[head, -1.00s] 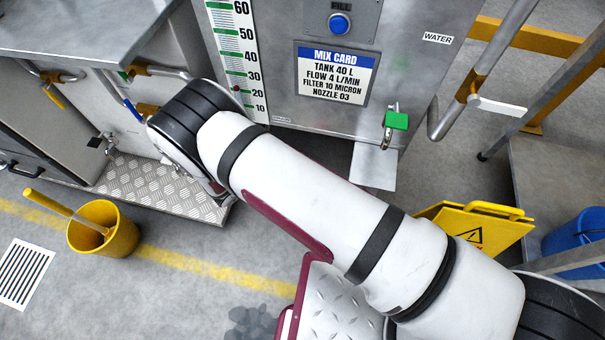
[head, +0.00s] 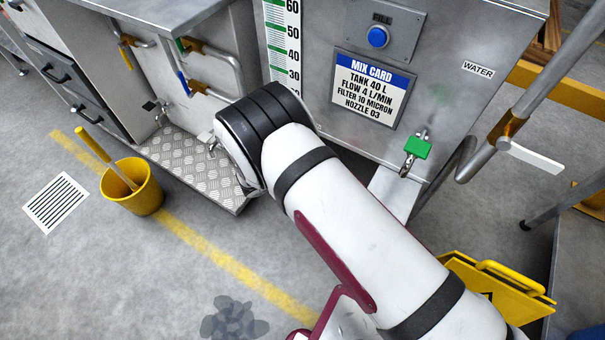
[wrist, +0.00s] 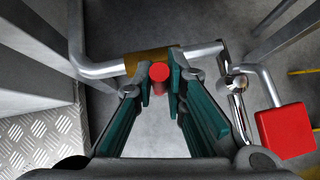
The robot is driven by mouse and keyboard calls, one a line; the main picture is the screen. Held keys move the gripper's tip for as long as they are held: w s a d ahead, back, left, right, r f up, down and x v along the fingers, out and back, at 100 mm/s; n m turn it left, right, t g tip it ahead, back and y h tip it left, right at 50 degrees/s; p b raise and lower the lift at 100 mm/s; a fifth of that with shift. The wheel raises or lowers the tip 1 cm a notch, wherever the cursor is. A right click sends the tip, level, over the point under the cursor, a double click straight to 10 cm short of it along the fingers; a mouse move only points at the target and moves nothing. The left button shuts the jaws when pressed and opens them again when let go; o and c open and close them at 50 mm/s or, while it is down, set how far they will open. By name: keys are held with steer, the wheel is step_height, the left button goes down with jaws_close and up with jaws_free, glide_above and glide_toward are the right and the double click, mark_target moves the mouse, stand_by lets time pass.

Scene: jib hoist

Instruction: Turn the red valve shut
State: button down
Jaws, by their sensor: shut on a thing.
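The red valve shows in the wrist view as a brass body (wrist: 140,61) on a bent steel pipe, with a red handle (wrist: 160,73) seen nearly end-on. My gripper (wrist: 160,86) has its teal fingers on either side of the red handle and is shut on it. The handle seems to point towards the wrist camera, across the pipe's left-to-right run. How far the valve is turned is hard to tell. In the head view my arm hides the gripper and the red valve.
A red block (wrist: 285,129) hangs beside the steel fitting at right in the wrist view.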

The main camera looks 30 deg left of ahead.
steer(key=c, duration=1.6)
jaws_free()
steer(key=v, duration=1.2)
steer(key=shift+a, duration=0.1)
